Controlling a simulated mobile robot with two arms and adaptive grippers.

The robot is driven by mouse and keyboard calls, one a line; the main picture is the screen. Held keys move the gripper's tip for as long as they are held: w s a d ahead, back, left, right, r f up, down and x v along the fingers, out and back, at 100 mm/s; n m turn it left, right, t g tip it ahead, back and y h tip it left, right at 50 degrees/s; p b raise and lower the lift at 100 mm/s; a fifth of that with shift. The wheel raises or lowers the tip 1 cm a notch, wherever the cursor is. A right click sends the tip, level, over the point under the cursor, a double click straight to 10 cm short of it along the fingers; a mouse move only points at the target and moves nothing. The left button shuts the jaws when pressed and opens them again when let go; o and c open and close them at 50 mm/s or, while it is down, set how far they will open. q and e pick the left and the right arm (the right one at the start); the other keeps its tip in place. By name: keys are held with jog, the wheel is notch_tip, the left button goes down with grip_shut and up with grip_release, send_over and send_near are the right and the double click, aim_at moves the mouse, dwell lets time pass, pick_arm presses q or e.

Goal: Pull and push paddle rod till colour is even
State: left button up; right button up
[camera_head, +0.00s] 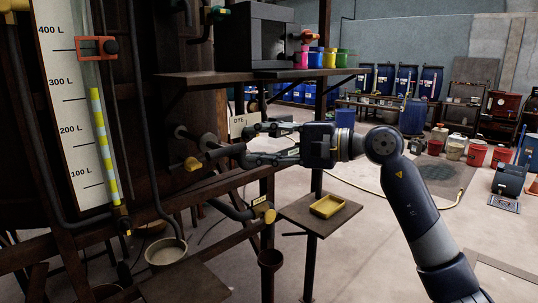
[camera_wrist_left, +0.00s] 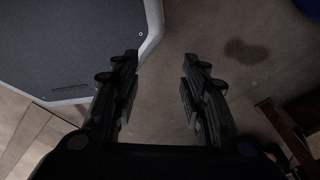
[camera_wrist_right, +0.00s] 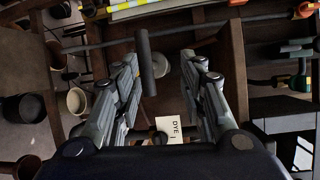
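The paddle rod's dark bar handle (camera_head: 226,151) juts from the vat's side, in front of a round pale collar (camera_head: 209,141). My right gripper (camera_head: 246,146) faces it from the right with its fingers apart. In the right wrist view the bar (camera_wrist_right: 146,62) stands by the tip of the left finger, and I cannot tell if they touch. The right gripper (camera_wrist_right: 165,80) holds nothing there. My left gripper (camera_wrist_left: 160,72) is open and empty above the floor, outside the head view. The liquid's colour inside the vat is hidden.
A level gauge (camera_head: 75,130) stands at the left. A shelf (camera_head: 260,75) carries a dark box and colourful pots. Buckets and blue drums stand far right; the floor between is mostly clear.

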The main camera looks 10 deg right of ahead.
aim_at(231, 150)
jog(key=shift+h, duration=0.6)
jog(key=p+x, duration=0.1)
jog(key=x, duration=0.1)
jog(key=f+p+x, duration=0.1)
jog(key=p+x, duration=0.1)
jog(key=x, duration=0.1)
jog(key=p+x, duration=0.1)
jog(key=x, duration=0.2)
jog(key=shift+w+d+f, duration=0.3)
jog(key=shift+w+d, duration=0.05)
jog(key=shift+w, duration=0.05)
jog(key=shift+w+a+p, duration=0.15)
jog(key=shift+a+p, duration=0.15)
jog(key=shift+p, duration=0.05)
jog(key=shift+w+a+f, duration=0.15)
jog(key=shift+a+f, duration=0.1)
grip_shut()
jog(key=shift+f, duration=0.1)
